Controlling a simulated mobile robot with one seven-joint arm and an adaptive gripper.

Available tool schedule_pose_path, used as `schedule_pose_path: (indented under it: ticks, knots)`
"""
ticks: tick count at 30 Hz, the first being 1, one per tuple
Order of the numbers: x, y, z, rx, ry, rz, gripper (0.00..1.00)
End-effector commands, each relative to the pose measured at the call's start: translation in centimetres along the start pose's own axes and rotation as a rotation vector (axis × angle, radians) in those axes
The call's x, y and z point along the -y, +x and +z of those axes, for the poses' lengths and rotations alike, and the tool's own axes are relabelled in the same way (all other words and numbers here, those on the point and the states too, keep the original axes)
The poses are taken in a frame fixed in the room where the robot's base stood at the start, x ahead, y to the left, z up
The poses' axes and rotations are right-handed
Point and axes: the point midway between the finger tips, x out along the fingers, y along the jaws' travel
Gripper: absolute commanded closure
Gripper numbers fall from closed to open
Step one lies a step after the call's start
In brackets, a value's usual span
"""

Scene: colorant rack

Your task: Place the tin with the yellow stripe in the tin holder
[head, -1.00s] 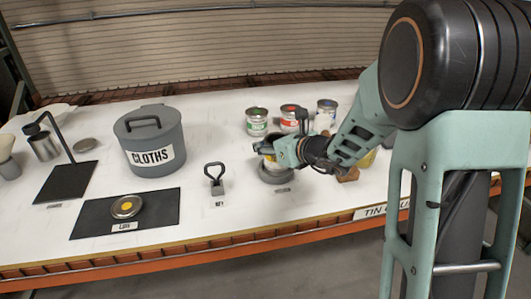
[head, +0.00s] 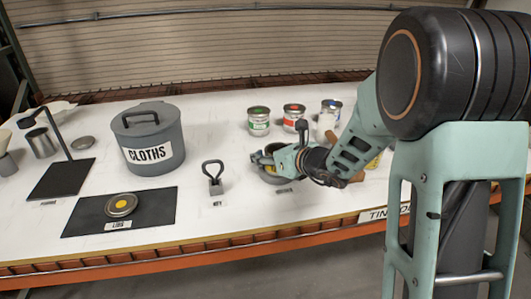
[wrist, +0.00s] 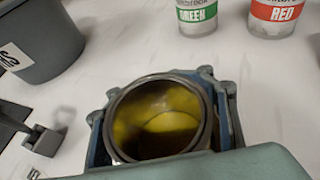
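The tin with yellow contents (wrist: 157,75) is open-topped and upright between the fingers of my gripper (wrist: 158,118) in the wrist view. The finger pads lie against its left and right sides. Its stripe is hidden in both current views. In the head view my gripper (head: 263,160) is low over the grey round tin holder (head: 272,179). The tin is hidden there by the gripper and holder wall, and appears to sit down inside the holder. Whether it rests on the bottom I cannot tell.
The CLOTHS bin (head: 150,142) and a dark mat (head: 75,223) with a lid (head: 121,205) are farther left.

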Motion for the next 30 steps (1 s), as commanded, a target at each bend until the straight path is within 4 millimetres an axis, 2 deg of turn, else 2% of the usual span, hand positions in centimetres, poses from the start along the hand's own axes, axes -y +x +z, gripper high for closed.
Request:
schedule_pose_path:
  ticks: [1, 6, 18, 23, 30]
  knots:
    - [0.0, 0.0, 0.0, 0.000, 0.000, 0.000, 0.50]
    - [0.0, 0.0, 0.0, 0.000, 0.000, 0.000, 0.34]
    - [0.0, -0.2, 0.5, 0.000, 0.000, 0.000, 0.34]
    - [0.2, -2.9, 0.5, 0.002, 0.000, -0.005, 0.34]
    - [0.2, -8.0, 0.5, 0.002, 0.000, -0.004, 0.34]
